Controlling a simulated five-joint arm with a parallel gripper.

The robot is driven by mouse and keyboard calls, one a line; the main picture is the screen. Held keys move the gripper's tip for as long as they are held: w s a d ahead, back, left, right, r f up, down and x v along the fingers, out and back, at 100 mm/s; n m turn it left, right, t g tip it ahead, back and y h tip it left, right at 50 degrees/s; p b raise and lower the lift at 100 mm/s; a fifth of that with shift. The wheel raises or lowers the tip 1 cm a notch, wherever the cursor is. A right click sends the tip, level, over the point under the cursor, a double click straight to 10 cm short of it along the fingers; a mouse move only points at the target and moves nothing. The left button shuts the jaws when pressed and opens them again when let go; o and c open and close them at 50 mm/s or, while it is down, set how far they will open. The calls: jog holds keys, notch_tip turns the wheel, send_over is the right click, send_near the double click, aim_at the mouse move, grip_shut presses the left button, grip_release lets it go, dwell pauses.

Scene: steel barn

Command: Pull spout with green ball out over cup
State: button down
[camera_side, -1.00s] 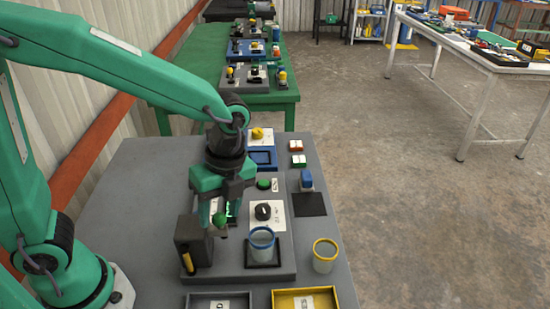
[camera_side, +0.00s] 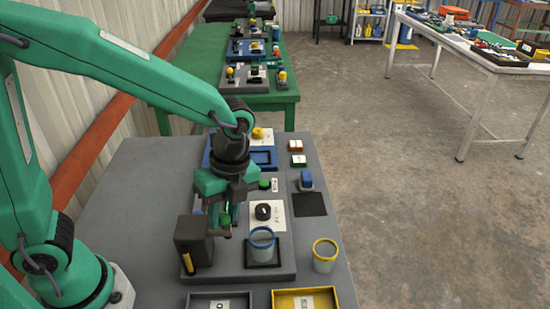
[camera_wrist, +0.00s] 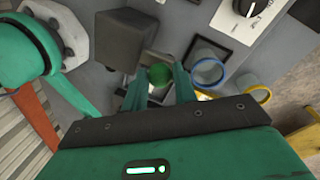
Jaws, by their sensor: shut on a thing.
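The green ball (camera_side: 225,219) sits on top of the spout (camera_side: 220,232), a short grey arm on the right side of the dark box (camera_side: 193,238). My gripper (camera_side: 224,215) points down with its fingers around the ball and is shut on it. In the wrist view the ball (camera_wrist: 159,75) shows between the two fingertips. The cup with the blue rim (camera_side: 262,247) stands upright on a dark square to the right of the spout; it also shows in the wrist view (camera_wrist: 207,71). The spout's end is left of the cup, apart from it.
A yellow-rimmed cup (camera_side: 325,256) stands further right. A black dial on a white plate (camera_side: 266,214) lies behind the blue-rimmed cup. A grey tray (camera_side: 190,300) and a yellow tray (camera_side: 276,300) are at the front edge. A blue button block (camera_side: 306,181) is at the right.

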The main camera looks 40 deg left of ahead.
jog(key=w+d, duration=0.4)
jog(key=shift+w+d, duration=0.25)
jog(key=shift+r, duration=0.1)
jog(key=c, duration=1.1)
grip_release()
jog(key=shift+r, duration=0.1)
notch_tip(320, 180, up, 7)
jog(key=w, duration=0.1)
jog(key=shift+d+r, duration=0.2)
jog(key=shift+d, duration=0.15)
jog(key=shift+w, duration=0.1)
